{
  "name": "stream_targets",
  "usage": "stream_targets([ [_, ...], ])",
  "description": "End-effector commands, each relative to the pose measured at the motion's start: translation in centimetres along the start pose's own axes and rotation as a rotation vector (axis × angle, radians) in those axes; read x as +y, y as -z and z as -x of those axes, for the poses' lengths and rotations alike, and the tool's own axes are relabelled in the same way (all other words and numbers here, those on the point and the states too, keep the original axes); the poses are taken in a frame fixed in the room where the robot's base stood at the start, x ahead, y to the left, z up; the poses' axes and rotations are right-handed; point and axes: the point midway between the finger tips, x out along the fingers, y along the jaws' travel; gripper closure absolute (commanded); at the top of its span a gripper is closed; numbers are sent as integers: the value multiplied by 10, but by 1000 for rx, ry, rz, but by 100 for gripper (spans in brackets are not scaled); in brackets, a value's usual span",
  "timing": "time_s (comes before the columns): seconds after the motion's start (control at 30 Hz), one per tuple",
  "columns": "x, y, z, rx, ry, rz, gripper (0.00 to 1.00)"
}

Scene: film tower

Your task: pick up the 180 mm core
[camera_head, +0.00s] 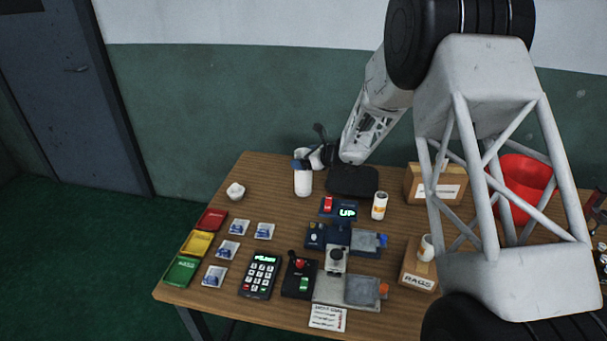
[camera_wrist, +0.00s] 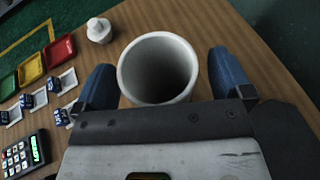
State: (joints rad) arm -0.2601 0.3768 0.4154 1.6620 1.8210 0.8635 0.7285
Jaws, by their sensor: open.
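The 180 mm core appears to be the tall white hollow cylinder (camera_head: 303,184) standing upright near the back left of the wooden table. It also shows in the wrist view (camera_wrist: 133,68), seen from above into its dark open end. My gripper (camera_wrist: 165,82) is open, with one blue finger on each side of the core's rim. In the head view my gripper (camera_head: 302,164) is at the core's upper part; the far finger is hidden.
Red, yellow and green trays (camera_head: 196,243) line the left edge beside several small blue items on cards. A white knobbed piece (camera_head: 235,191) stands left of the core. A keypad (camera_head: 260,275), a device (camera_head: 335,263), an orange-labelled can (camera_head: 379,206) and a RAGS box (camera_head: 418,280) stand nearer.

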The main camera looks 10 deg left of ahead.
Motion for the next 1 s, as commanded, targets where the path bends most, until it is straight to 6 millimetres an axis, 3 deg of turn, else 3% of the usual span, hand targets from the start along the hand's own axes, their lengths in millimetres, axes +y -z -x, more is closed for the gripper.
stream_targets([
  [0.67,0,0,-5,0,1,0,3],
  [1.0,0,0,-5,0,1,0,55],
])
